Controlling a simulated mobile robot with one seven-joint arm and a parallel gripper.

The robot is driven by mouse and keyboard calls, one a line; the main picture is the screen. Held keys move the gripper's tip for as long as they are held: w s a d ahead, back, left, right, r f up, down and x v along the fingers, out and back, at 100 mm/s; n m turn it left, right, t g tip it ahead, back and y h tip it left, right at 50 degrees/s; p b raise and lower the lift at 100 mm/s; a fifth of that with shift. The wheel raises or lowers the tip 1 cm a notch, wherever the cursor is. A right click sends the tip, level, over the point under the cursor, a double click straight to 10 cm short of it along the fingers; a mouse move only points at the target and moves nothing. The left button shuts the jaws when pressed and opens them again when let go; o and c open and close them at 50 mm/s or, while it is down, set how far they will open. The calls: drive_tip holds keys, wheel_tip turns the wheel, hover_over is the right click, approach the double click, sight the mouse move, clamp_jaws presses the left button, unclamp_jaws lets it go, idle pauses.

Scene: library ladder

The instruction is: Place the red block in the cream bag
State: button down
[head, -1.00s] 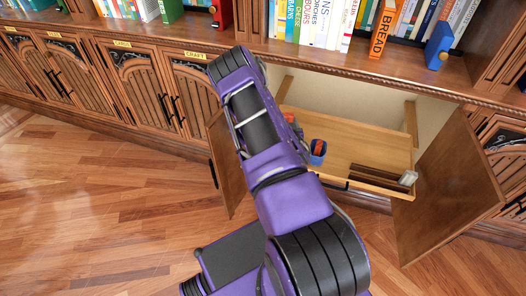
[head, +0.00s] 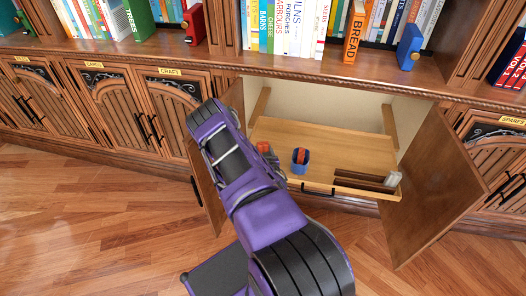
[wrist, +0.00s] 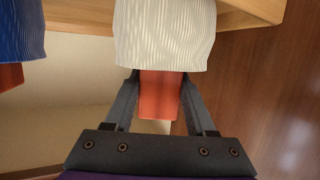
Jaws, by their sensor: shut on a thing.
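In the wrist view my gripper (wrist: 158,80) is shut on the red block (wrist: 160,98), which sits between its two fingers. The cream bag (wrist: 165,35), pale and ribbed, is at the top middle. Its lower edge covers the block's far end, so I cannot tell whether that end is inside the bag or behind it. In the head view my arm hides most of the gripper. A small red and grey patch (head: 265,150) shows beside the arm, over the wooden tray (head: 345,150); I cannot tell its parts apart.
A blue holder (head: 300,167) with a red thing in it stands on the tray. A blue thing (wrist: 18,32) with red below it is at the wrist view's left. A pale object (head: 393,179) is at the tray's right front corner. Open cabinet doors (head: 435,190) flank the tray.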

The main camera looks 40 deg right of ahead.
drive_tip(key=shift+r, duration=0.1)
drive_tip(key=shift+f, duration=0.55)
drive_tip(key=shift+c, duration=1.1)
unclamp_jaws()
drive_tip(key=shift+s+f, duration=0.1)
drive_tip(key=shift+f, duration=0.05)
drive_tip(key=shift+r, duration=0.35)
drive_tip(key=p+v, duration=0.2)
drive_tip(key=v, duration=1)
drive_tip(key=shift+r, duration=0.35)
